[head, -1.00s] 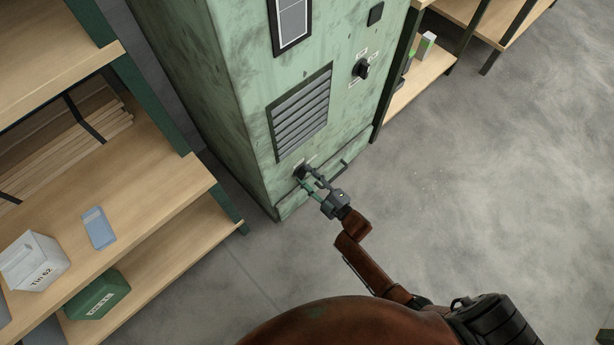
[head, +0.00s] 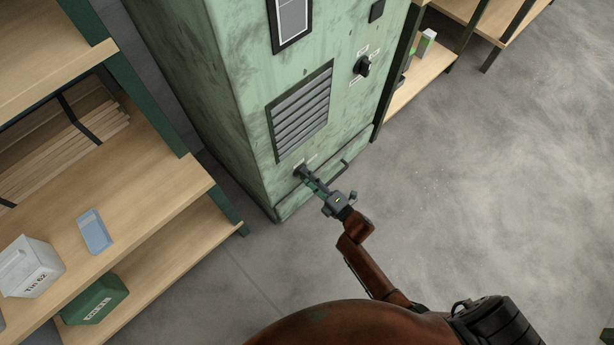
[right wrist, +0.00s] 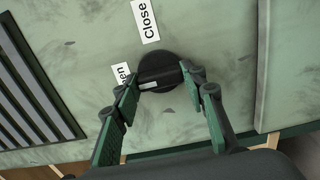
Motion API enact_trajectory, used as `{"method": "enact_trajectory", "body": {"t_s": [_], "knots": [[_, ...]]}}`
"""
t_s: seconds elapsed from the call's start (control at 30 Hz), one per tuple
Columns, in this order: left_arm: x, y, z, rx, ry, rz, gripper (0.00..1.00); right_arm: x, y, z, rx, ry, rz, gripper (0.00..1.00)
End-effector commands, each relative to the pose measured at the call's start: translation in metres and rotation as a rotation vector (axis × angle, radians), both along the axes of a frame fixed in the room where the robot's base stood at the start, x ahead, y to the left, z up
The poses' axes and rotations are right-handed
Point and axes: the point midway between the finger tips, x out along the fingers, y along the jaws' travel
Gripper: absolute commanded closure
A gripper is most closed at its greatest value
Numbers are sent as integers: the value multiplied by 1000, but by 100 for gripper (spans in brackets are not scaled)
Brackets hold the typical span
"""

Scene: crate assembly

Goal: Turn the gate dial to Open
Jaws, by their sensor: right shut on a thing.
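The gate dial (right wrist: 158,70) is a black round knob with a raised grip bar and a white mark, low on the green cabinet (head: 228,110). Beside it in the right wrist view are a "Close" label (right wrist: 145,20) and a partly hidden label ending in "en" (right wrist: 121,74). The dial's white mark points toward that partly hidden label's side. My right gripper (right wrist: 160,88) has its green fingers on both sides of the grip bar, shut on it. In the head view the right gripper (head: 310,180) reaches the dial at the cabinet's lower front. My left gripper is not in view.
Above the dial is a louvred vent (head: 302,112). Shelves (head: 150,210) with a tin (head: 32,268) and green box (head: 93,298) stand left.

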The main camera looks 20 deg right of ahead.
Motion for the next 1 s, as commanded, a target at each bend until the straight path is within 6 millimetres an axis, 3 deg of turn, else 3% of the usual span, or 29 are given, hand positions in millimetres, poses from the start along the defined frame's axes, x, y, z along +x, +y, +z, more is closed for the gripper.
{"method": "enact_trajectory", "body": {"t_s": [0.43, 0.47, 0.5, 0.7, 1.0], "knots": [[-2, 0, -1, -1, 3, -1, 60, -1, -1, -2, -12, 0, -2, 85], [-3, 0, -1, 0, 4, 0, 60, -1, -1, -2, -12, 0, -2, 59], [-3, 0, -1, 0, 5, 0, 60, -1, -1, -2, -12, 0, -2, 56], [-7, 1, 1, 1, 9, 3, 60, 0, -1, -1, -9, -1, -1, 44], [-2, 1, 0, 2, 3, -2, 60, -2, -1, -1, -8, -2, -1, 44]]}}
